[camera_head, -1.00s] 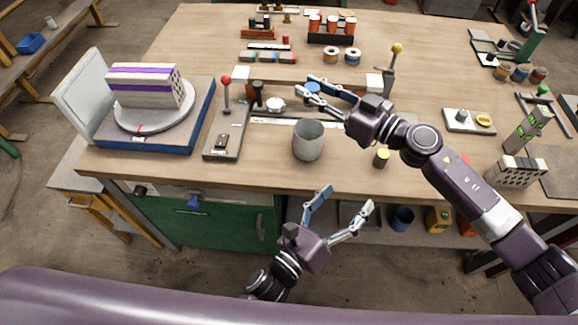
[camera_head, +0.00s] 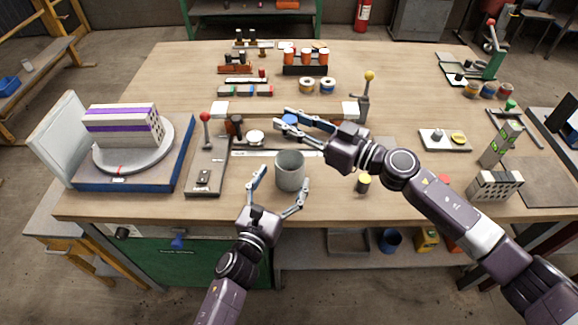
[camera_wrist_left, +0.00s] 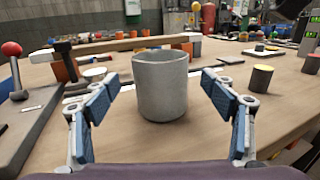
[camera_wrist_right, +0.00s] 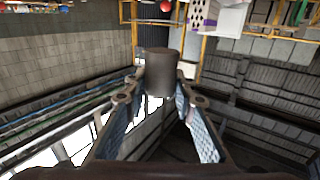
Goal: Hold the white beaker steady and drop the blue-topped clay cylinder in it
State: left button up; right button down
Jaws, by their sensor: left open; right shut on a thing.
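The white beaker (camera_head: 290,175) stands upright near the table's front edge, looking light grey. My left gripper (camera_head: 279,180) is open in front of it. In the left wrist view, the beaker (camera_wrist_left: 162,88) is centred between the spread fingers, with a gap on both sides. My right gripper (camera_head: 284,119) is shut on the blue-topped clay cylinder, whose blue top (camera_head: 290,119) shows between the fingers, beyond the beaker in the head view. In the right wrist view, the cylinder's dark body (camera_wrist_right: 161,72) sits between the fingertips.
A yellow-topped cylinder (camera_head: 364,184) stands right of the beaker. A grey board with a red-knobbed lever (camera_head: 205,150) lies to the left, beside a turntable (camera_head: 134,150) carrying a hollow brick. A wooden beam (camera_head: 240,106) lies behind. The table's front edge is close to the beaker.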

aim_at(295, 156)
pick_arm(q)
jog(key=shift+x, duration=2.65)
jog(key=shift+s, duration=0.1)
jog(key=shift+c, duration=0.2)
jog(key=c, duration=1.5)
pick_arm(e)
jog(key=shift+f, duration=2.25)
jog(key=c, duration=1.5)
grip_release()
jog(key=shift+c, duration=0.2)
jog(key=shift+r, duration=3)
